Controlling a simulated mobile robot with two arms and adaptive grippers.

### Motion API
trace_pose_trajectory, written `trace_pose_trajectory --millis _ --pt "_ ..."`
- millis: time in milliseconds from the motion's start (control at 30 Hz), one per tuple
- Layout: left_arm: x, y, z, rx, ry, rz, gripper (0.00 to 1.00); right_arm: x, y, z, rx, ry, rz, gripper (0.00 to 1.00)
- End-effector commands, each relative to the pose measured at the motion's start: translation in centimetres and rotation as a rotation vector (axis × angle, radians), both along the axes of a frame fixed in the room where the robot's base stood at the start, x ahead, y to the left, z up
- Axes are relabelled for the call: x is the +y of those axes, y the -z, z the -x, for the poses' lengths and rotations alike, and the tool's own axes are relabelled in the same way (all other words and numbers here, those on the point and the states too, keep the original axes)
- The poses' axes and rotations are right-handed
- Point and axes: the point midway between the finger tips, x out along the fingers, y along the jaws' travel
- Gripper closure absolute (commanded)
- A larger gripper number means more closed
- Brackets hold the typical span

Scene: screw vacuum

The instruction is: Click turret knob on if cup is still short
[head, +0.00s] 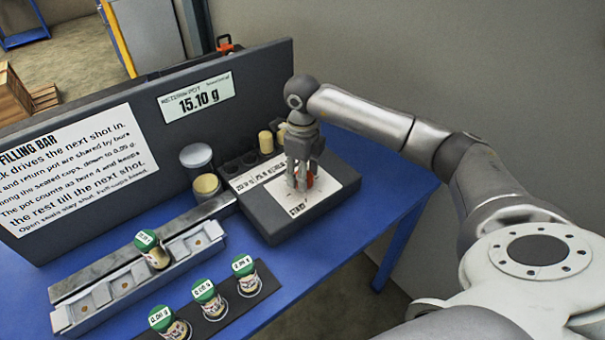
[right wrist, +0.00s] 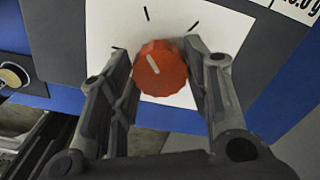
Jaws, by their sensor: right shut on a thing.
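The turret knob (right wrist: 160,69) is orange-red with a white pointer line, on a white panel with black tick marks. It also shows in the head view (head: 309,179), partly hidden by my gripper. My right gripper (right wrist: 163,65) has its two fingers on either side of the knob, shut on it; in the head view my right gripper (head: 300,178) points down at the panel. One cup (head: 152,249) with a green lid sits in the grey seat rail (head: 95,292). Several green-lidded cups (head: 205,296) stand on a dark strip in front. My left gripper is not in view.
A display (head: 197,97) on the dark back board reads 15.10 g. A white sign (head: 75,165) headed FILLING BAR is on its left. The blue table (head: 330,235) is bare at right.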

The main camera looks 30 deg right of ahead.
Motion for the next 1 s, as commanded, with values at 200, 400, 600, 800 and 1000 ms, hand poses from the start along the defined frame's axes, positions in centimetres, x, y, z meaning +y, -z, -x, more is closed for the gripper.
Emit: trace_pose_trajectory --millis 200,400,600,800,1000 --pt "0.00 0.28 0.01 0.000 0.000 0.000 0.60 -0.09 -0.06 -0.06 -0.002 0.117 0.002 0.79" --pt "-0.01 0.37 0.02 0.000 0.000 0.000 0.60 -0.11 -0.08 -0.05 -0.001 0.174 0.003 0.79" --pt "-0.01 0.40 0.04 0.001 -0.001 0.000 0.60 -0.12 -0.10 -0.06 -0.002 0.193 0.002 0.79" --pt "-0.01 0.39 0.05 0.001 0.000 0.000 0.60 -0.13 -0.11 -0.06 -0.002 0.194 0.002 0.79" --pt "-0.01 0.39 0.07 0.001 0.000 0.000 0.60 -0.13 -0.11 -0.06 -0.002 0.193 0.002 0.46"
